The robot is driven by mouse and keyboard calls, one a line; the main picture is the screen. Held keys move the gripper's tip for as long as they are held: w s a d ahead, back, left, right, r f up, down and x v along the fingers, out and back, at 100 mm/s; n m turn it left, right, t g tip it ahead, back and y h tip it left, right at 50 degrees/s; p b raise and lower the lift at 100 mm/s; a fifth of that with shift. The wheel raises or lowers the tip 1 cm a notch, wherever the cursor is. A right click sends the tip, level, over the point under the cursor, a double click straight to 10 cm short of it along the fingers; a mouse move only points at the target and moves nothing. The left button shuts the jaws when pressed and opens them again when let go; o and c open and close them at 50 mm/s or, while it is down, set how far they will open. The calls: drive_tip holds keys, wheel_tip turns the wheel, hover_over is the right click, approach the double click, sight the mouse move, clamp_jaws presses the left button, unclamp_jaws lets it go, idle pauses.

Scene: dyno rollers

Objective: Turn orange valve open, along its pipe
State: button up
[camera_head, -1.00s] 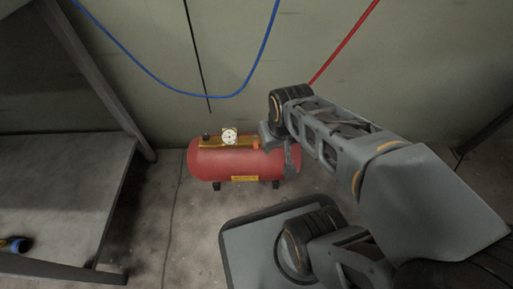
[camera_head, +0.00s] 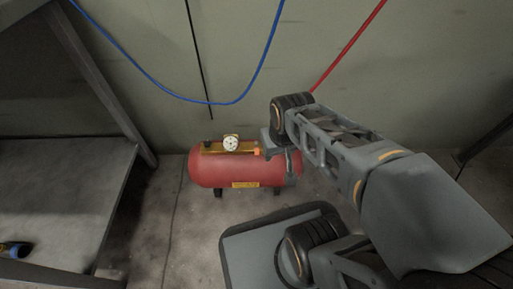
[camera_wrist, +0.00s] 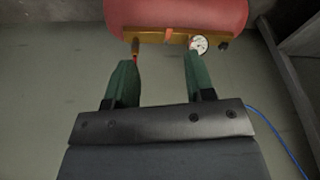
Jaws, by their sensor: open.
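The orange valve (camera_head: 257,152) is a small orange piece at the right end of a brass pipe (camera_head: 215,148) on top of a red tank (camera_head: 235,172). In the wrist view the valve handle (camera_wrist: 135,52) is a thin orange-red piece at the pipe's left end, close to the left fingertip. It looks crosswise to the pipe. My gripper (camera_wrist: 160,62) is open, with its two green fingers apart and nothing between them. Contact with the valve cannot be told. In the head view my wrist partly hides the tank's right end.
A round white gauge (camera_head: 231,143) sits on the pipe; it also shows in the wrist view (camera_wrist: 199,44). A grey bench (camera_head: 60,200) stands at the left. A blue hose (camera_head: 180,95) and a red hose (camera_head: 350,45) hang by the wall behind.

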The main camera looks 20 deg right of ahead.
drive_tip(key=shift+r, duration=0.1)
drive_tip(key=shift+c, duration=0.7)
drive_tip(key=p+v, duration=0.2)
drive_tip(key=w+p+v, duration=0.1)
drive_tip(key=p+v, duration=0.2)
drive_tip(key=shift+w, duration=0.1)
drive_tip(key=c, duration=0.6)
drive_tip(key=shift+r, duration=0.15)
drive_tip(key=shift+c, duration=0.8)
drive_tip(key=shift+f, duration=0.25)
clamp_jaws()
